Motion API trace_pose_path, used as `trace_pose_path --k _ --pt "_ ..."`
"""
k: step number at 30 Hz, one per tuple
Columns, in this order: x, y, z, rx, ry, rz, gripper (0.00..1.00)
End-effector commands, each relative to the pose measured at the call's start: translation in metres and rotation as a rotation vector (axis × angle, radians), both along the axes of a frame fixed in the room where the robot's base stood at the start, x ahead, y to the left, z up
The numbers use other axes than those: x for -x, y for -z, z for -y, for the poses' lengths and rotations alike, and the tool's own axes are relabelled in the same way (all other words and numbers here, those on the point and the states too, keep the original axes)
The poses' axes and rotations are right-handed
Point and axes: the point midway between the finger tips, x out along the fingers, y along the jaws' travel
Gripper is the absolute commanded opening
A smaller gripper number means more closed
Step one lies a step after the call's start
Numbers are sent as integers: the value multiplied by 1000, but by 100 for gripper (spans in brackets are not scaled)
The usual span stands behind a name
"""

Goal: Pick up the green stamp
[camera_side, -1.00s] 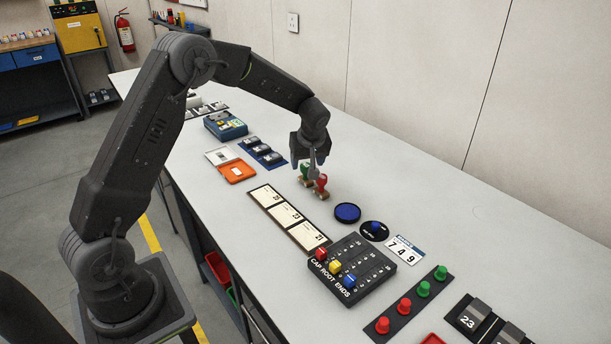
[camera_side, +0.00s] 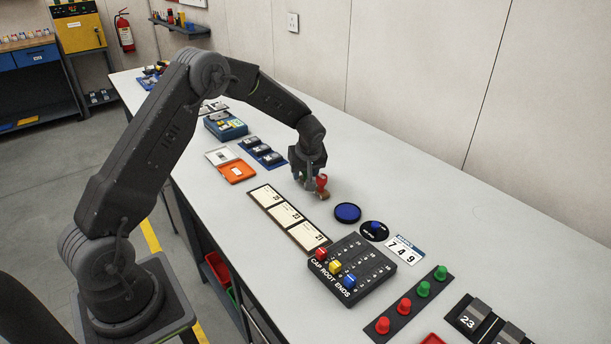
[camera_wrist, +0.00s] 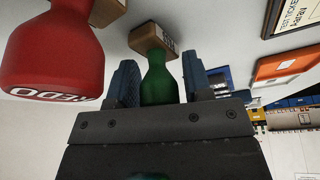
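The green stamp shows in the wrist view, with a green handle (camera_wrist: 160,82) and a wooden base (camera_wrist: 150,37). My gripper (camera_wrist: 160,75) has its two blue fingers on either side of the handle. A gap shows between handle and right finger, so it looks open around the handle; contact on the left is unclear. In the side view my gripper (camera_side: 309,184) is low over the table and mostly hides the green stamp. The red stamp (camera_side: 322,183) stands right beside it; its red handle (camera_wrist: 52,55) is large at the left of the wrist view.
A blue ink pad (camera_side: 347,212) and a black round pad (camera_side: 374,231) lie to the right. A strip of cards (camera_side: 285,213) and a black cap board (camera_side: 370,259) lie nearer. An orange tray (camera_side: 237,172) is to the left. Table behind the stamps is clear.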

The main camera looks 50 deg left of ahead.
Motion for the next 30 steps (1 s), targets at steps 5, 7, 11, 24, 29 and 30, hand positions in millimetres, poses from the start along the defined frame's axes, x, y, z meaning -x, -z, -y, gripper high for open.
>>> trace_pose_path --k 5,7,11,24,29,30 --pt "0 0 0 0 0 0 28" --pt "0 0 0 0 0 0 22" --pt "0 0 0 1 0 0 10" --pt "-1 -13 0 0 -1 4 10" --pt "-1 -40 0 -2 -1 6 10" --pt "3 -47 -4 -1 -3 4 10"
